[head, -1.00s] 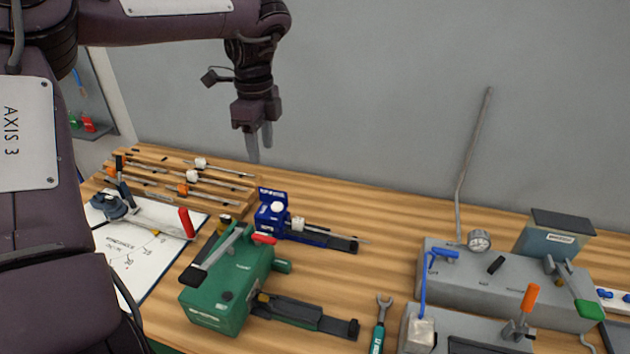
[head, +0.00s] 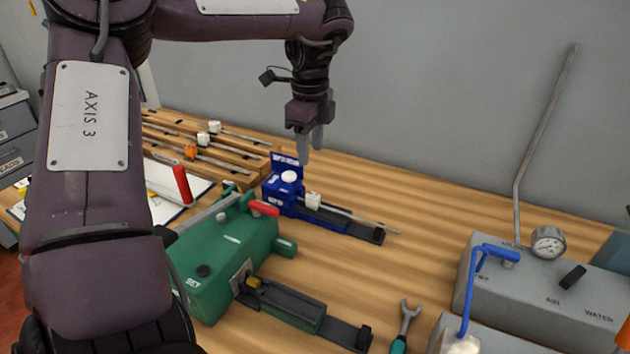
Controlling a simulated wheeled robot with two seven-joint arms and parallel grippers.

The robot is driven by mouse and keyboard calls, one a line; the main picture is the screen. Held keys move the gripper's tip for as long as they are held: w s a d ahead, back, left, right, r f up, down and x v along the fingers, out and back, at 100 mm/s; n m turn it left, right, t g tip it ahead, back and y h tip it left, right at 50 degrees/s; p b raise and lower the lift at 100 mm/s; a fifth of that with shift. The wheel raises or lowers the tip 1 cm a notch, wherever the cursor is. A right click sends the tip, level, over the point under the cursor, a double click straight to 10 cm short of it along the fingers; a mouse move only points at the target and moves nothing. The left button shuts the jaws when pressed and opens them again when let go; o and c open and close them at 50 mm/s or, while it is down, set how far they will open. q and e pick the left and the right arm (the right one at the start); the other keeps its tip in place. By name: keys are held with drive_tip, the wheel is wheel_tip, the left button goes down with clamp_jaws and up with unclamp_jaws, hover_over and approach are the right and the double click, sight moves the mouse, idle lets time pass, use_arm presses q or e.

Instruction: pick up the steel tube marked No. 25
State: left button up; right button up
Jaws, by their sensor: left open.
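Several thin steel tubes lie on the wooden rack (head: 238,144) at the back left, with white tags (head: 214,126) and an orange tag (head: 191,152) on them. Another thin steel tube (head: 362,219) lies along the blue fixture (head: 284,194), with a white tag (head: 313,201) around it. The numbers on the tags are too small to read, so I cannot tell which tube is No. 25. My left gripper (head: 310,148) is open and empty, pointing down, and appears above and behind the blue fixture. My right gripper is out of view.
A green machine (head: 222,258) with red-handled levers stands in front of the blue fixture. A grey box (head: 540,285) with a gauge (head: 548,242) and upright pipe stands right. My left arm hides part of the left bench. Bench right of the blue fixture is clear.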

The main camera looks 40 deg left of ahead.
sight(311, 194)
use_arm(q)
wheel_tip(311, 194, down, 4)
drive_tip(key=shift+b, duration=1.15)
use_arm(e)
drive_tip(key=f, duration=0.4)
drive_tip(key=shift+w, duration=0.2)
use_arm(q)
drive_tip(key=shift+f, duration=3.85)
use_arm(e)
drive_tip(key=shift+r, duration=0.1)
use_arm(q)
drive_tip(key=shift+c, duration=0.3)
clamp_jaws()
